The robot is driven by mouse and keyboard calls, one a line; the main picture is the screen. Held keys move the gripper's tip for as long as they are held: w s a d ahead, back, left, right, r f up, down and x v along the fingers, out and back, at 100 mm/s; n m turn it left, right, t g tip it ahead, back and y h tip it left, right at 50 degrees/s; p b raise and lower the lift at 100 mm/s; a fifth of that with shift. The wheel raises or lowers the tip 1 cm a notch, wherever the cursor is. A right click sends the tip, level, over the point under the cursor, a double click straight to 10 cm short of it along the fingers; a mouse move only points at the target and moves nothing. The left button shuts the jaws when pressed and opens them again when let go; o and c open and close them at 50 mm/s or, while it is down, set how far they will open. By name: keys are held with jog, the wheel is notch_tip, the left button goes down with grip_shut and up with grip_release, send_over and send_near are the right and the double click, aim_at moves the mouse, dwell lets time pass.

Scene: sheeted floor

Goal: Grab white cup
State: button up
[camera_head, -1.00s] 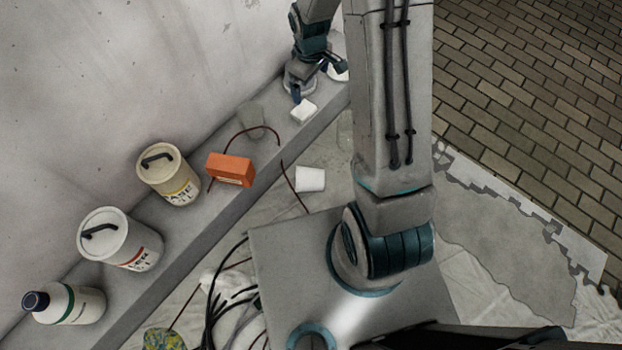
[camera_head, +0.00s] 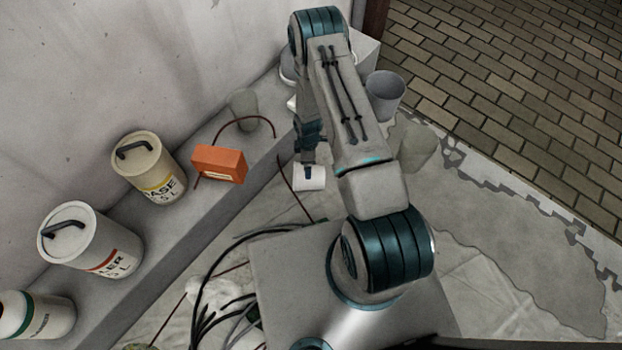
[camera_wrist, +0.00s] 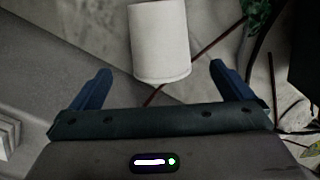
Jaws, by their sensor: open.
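The white cup (camera_head: 310,183) stands on the sheeted floor beside the ledge in the head view, partly hidden behind my gripper (camera_head: 308,168). In the wrist view the cup (camera_wrist: 160,42) is at the top centre, beyond the fingertips and about midway between them. My gripper (camera_wrist: 160,78) is open and empty, with a blue finger on each side. I cannot tell from these views how far the gripper is above the cup.
The ledge (camera_head: 150,235) on the left bears an orange box (camera_head: 219,164), two lidded cans (camera_head: 148,166) and a bottle (camera_head: 36,314). A grey bucket (camera_head: 384,92) and a translucent cup (camera_head: 416,148) stand right of my arm. A thin dark red cord (camera_wrist: 220,38) runs near the cup.

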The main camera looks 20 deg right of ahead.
notch_tip(320, 180, down, 13)
jog(key=b, duration=0.5)
jog(key=shift+w, duration=0.1)
jog(key=shift+r, duration=0.1)
jog(key=c, duration=0.7)
